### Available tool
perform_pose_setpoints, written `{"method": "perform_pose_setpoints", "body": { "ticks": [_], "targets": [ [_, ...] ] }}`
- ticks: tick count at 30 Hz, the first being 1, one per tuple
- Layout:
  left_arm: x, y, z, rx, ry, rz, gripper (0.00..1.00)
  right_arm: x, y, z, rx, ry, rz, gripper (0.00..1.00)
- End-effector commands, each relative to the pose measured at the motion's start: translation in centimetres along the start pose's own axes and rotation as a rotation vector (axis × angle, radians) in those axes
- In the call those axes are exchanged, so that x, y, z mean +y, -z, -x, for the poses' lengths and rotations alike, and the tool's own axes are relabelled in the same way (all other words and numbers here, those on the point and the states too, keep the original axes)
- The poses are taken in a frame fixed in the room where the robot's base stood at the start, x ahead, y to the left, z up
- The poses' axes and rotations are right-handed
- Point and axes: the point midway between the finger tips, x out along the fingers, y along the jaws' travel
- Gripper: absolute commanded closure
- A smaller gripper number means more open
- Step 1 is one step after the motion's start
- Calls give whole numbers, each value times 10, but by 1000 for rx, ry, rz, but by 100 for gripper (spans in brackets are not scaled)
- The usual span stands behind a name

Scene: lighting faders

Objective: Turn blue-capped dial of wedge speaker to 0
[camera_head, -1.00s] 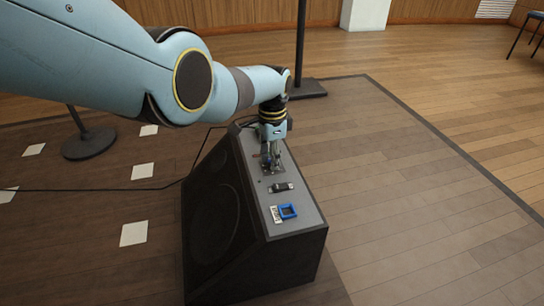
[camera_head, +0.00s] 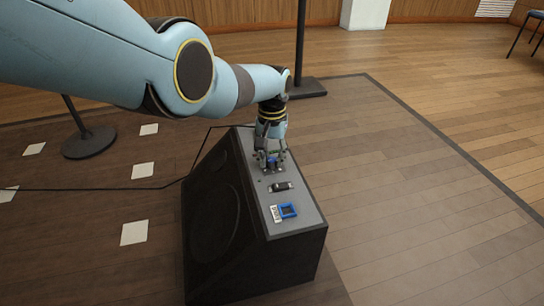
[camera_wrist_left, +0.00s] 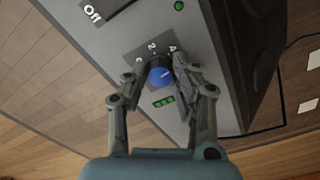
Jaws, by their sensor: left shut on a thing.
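The wedge speaker (camera_head: 225,225) stands on the floor in the middle of the head view, its grey control panel (camera_head: 297,221) sloping up. The blue-capped dial (camera_wrist_left: 160,76) shows in the left wrist view with a small light mark on its cap. Printed characters, including a 2 and an A, lie around it, partly hidden by the fingers. My left gripper (camera_head: 271,163) reaches down to the panel and is shut on the dial, one finger on each side of it in the left wrist view (camera_wrist_left: 160,75). My right gripper is out of view.
Nearer on the panel are a dark switch (camera_head: 281,187) and a blue-framed square (camera_head: 288,211) with a white label. A black cable (camera_head: 100,188) runs left. Stand bases (camera_head: 88,143) are behind.

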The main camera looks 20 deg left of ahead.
Motion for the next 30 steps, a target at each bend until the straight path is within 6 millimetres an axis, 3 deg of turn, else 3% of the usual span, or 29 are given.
{"method": "perform_pose_setpoints", "body": {
  "ticks": [30],
  "targets": [
    [-1,0,0,1,0,964,100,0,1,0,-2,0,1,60]
  ]
}}
